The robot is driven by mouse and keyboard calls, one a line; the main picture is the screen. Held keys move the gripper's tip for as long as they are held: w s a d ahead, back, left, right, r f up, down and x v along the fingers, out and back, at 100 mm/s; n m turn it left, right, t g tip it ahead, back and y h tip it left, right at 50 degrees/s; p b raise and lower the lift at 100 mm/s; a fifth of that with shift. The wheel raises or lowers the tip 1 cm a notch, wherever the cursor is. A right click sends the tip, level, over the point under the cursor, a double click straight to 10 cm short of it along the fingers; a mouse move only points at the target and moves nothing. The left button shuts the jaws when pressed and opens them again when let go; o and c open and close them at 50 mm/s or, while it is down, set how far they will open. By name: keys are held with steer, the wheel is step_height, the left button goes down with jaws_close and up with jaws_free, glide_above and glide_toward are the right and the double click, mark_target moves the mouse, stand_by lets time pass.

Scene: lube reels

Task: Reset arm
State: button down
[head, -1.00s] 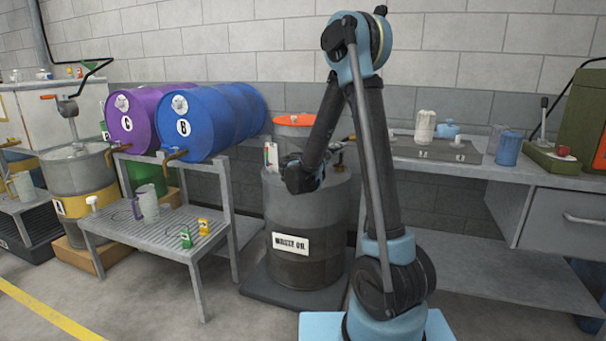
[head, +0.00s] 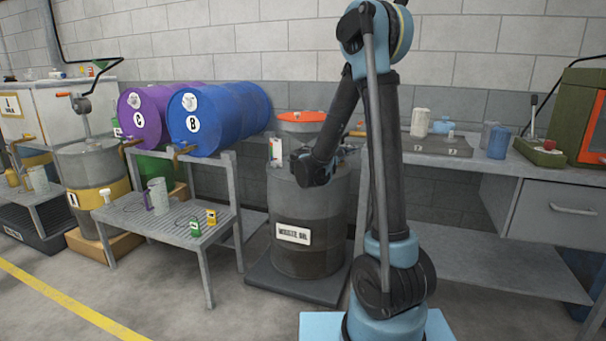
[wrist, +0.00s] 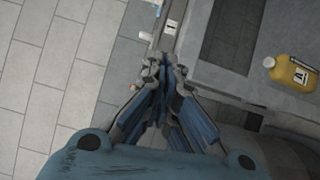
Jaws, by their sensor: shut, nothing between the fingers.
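My arm (head: 388,150) stands at the right of centre in the head view. Its elbow is raised high and its forearm folds down and to the left. The wrist end (head: 312,168) appears in front of the waste oil drum (head: 308,210), and the fingers cannot be made out there. In the wrist view my gripper (wrist: 163,68) is shut, with its fingertips together and nothing held. A yellow bottle (wrist: 292,73) lies to the right of the fingertips, apart from them.
Blue drum B (head: 218,118) and purple drum C (head: 148,115) lie above a metal stand (head: 178,232) with a jug (head: 158,195) and small boxes. A workbench (head: 460,163) with a grey case (head: 436,145) runs along the right. Floor is open at front left.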

steer(key=s+d+f+m+g+y, duration=0.25)
steer(key=s+d, duration=0.25)
steer(key=s, duration=0.5)
steer(key=s+d+f+m+g+y, duration=0.2)
steer(key=s+d+f+g+y, duration=0.25)
steer(key=s, duration=0.55)
steer(key=s+a+f+m+g+y, duration=0.1)
steer(key=s+a+f+m+y, duration=0.1)
steer(key=s, duration=0.8)
steer(key=s+a+f+m+g+y, duration=0.1)
steer(key=s+a+f+m+y, duration=0.1)
steer(key=s+a+f+y, duration=0.3)
steer(key=shift+s+a+f, duration=0.9)
steer(key=shift+s+f, duration=0.55)
steer(key=shift+s, duration=1.25)
steer(key=shift+d, duration=0.1)
